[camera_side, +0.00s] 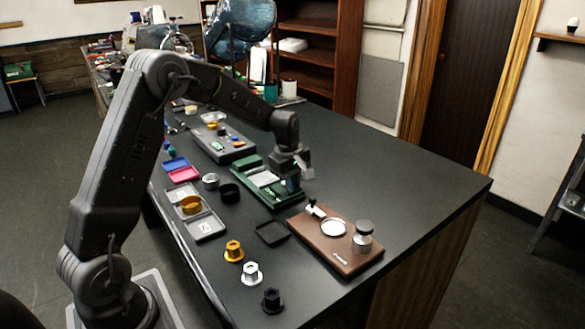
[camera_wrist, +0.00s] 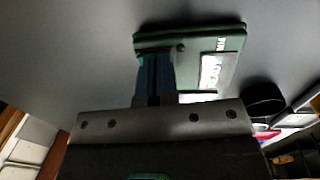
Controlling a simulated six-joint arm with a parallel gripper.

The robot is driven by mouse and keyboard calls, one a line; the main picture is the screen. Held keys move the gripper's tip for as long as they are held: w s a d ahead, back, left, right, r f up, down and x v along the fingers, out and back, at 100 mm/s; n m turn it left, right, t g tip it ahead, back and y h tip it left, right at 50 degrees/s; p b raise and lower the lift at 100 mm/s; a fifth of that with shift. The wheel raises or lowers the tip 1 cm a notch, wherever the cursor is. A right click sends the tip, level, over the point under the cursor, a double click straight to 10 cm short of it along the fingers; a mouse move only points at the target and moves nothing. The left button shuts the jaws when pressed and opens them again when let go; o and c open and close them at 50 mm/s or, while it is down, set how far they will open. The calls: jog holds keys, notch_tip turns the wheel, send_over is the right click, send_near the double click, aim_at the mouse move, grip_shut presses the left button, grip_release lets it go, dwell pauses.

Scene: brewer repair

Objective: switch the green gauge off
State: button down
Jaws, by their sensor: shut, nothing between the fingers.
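The green gauge (camera_side: 272,197) is a flat green box with a pale panel, lying on the dark bench in the side view. My gripper (camera_side: 293,186) is over the right part of the gauge, pointing down. In the wrist view my gripper (camera_wrist: 156,72) is shut and empty, its fingers overlapping the near edge of the gauge. The fingers hide part of the gauge, and I cannot tell whether they touch it. I cannot make out the switch clearly.
A brown board (camera_side: 336,246) with a round white dish and a silver knob is nearby. A black ring (camera_side: 230,193), a dark square pad (camera_side: 272,233) and gold, white and black knobs lie around. The bench's right side is clear.

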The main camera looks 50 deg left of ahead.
notch_tip(320, 180, up, 14)
jog(key=s, duration=0.1)
jog(key=shift+s, duration=0.2)
jog(key=shift+w, duration=0.15)
jog(key=shift+w+r, duration=0.1)
jog(key=shift+w, duration=0.3)
jog(key=f, duration=0.4)
jog(key=w+f, duration=0.1)
jog(key=f, duration=0.9)
jog(key=shift+w, duration=0.35)
